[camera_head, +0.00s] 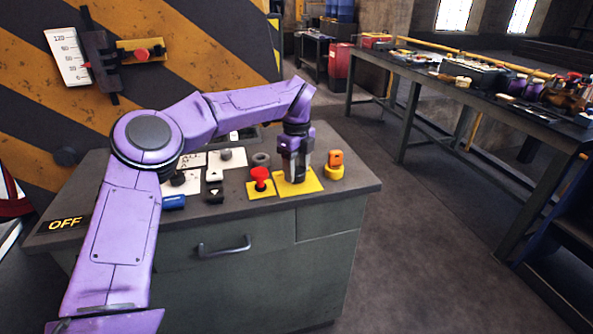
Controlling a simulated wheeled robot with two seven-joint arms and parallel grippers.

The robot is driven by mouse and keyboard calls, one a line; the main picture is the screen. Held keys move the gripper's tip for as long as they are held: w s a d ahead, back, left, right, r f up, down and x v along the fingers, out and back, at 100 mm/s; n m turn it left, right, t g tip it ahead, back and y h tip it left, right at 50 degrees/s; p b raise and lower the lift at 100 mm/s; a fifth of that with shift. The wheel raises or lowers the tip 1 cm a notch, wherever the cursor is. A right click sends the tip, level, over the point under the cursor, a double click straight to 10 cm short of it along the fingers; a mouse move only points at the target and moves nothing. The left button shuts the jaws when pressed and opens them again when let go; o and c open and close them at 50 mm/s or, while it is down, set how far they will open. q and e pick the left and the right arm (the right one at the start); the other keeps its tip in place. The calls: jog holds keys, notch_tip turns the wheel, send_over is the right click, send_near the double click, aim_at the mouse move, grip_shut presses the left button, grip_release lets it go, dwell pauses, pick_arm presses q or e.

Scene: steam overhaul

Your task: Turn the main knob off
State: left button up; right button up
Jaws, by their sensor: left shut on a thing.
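My left arm reaches in from the left over a grey control cabinet (370,188). My left gripper (294,177) points straight down onto a square yellow plate (312,186) on the cabinet top, near its front right. Its fingers are shut on the knob at that plate, which I take to be the main knob. The fingers hide nearly all of the knob, so its angle cannot be told. My right gripper is not in view.
A blue cylinder (174,202) and an OFF sign (65,224) lie left. A long workbench (420,75) stands right, with clear floor between.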

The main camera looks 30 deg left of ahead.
aim_at(296, 170)
pick_arm(q)
jog(key=shift+r, duration=0.15)
jog(key=o, duration=1)
jog(key=shift+o, duration=0.2)
notch_tip(296, 170, up, 10)
jog(key=shift+r+p, duration=0.2)
jog(key=shift+p, duration=0.2)
